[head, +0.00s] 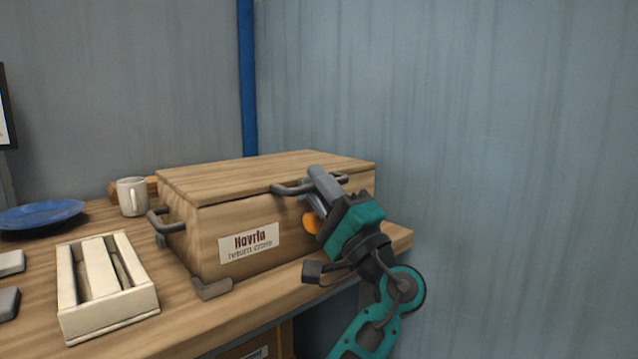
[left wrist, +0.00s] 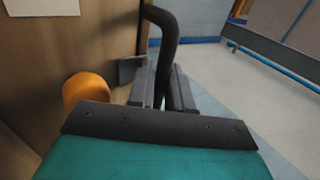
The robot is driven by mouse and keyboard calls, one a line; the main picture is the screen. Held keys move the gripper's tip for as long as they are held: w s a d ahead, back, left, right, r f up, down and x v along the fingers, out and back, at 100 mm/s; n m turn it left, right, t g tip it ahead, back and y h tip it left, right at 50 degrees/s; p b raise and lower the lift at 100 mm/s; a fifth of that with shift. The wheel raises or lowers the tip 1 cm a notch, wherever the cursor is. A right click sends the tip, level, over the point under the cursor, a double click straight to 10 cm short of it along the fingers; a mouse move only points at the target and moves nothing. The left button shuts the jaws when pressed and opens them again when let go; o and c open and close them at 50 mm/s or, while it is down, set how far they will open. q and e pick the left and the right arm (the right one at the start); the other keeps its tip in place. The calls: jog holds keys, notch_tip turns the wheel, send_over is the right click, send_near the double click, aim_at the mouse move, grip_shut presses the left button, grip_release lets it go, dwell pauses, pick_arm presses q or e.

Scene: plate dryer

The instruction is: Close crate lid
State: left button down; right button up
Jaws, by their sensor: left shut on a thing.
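The wooden crate (head: 205,248) stands on the table with a white "Havrla return crate" label (head: 249,242) on its front. Its wooden lid (head: 255,172) lies flat and level across the top, and I see no clear gap under it. A dark bar handle (head: 288,190) sits along the front right top edge; it also shows in the left wrist view (left wrist: 166,30). My left gripper (head: 318,183) is shut on this handle, with its fingers (left wrist: 162,88) on both sides of the bar. The gripper hides part of the crate's front right. My right gripper is out of view.
A round orange thing (head: 311,223) is at the crate front beside my gripper. A white mug (head: 132,196), a blue plate (head: 42,214) and a cream slotted tray (head: 108,325) are left of the crate. A blue pole (head: 247,80) rises behind; the right side is open.

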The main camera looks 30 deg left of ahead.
pick_arm(q)
jog(key=shift+f, duration=0.2)
jog(key=c, duration=1.2)
grip_release()
jog(key=shift+r, duration=0.1)
